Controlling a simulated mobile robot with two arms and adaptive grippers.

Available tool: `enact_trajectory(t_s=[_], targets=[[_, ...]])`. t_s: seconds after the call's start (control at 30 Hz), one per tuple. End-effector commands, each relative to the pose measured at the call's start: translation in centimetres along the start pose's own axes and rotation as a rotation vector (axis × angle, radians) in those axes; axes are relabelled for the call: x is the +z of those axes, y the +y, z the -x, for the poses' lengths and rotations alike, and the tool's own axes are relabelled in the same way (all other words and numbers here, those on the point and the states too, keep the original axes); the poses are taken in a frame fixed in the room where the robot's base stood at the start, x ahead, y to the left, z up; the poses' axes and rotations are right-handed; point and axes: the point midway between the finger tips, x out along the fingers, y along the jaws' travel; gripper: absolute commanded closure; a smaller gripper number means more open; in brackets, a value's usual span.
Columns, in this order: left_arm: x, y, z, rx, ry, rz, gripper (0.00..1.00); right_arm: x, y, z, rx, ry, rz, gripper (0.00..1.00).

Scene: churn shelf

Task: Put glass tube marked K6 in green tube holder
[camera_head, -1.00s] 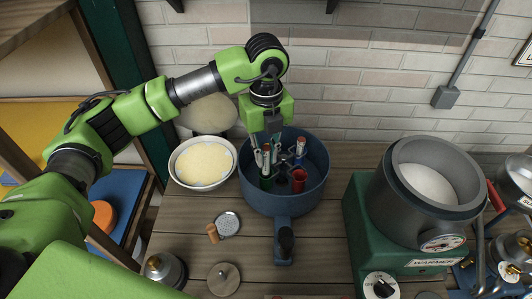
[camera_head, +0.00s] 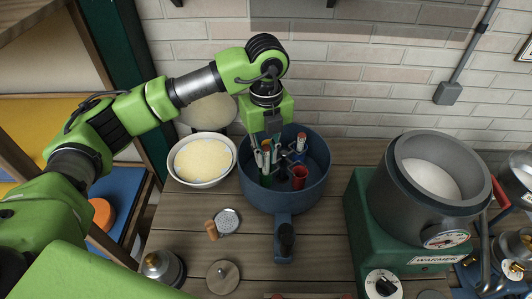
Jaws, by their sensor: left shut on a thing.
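A blue pan (camera_head: 284,204) stands on the wooden counter. Inside it are a red tube holder (camera_head: 299,178), a blue holder (camera_head: 297,155) with a red-capped tube (camera_head: 301,140), and a green holder (camera_head: 266,180) partly hidden by the gripper. My left gripper (camera_head: 268,158) points down into the pan, shut on a slim glass tube (camera_head: 266,147) with an orange-red top, above or in the green holder; I cannot tell whether it is seated. The K6 marking is too small to read. My right gripper is not in view.
A white bowl of yellow grains (camera_head: 202,160) stands left of the pan. A green warmer with a grey pot (camera_head: 428,178) stands to the right. A small strainer (camera_head: 227,221) and a round lid (camera_head: 223,277) lie in front.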

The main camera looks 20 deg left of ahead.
Motion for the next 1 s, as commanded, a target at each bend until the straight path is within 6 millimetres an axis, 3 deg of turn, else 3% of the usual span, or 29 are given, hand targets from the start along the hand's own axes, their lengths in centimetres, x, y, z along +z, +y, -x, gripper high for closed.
enact_trajectory(t_s=[1.0], targets=[[0.0, 0.0, -1.6, 0.0, 0.0, 0.0, 1.0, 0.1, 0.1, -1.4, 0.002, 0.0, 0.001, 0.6]])
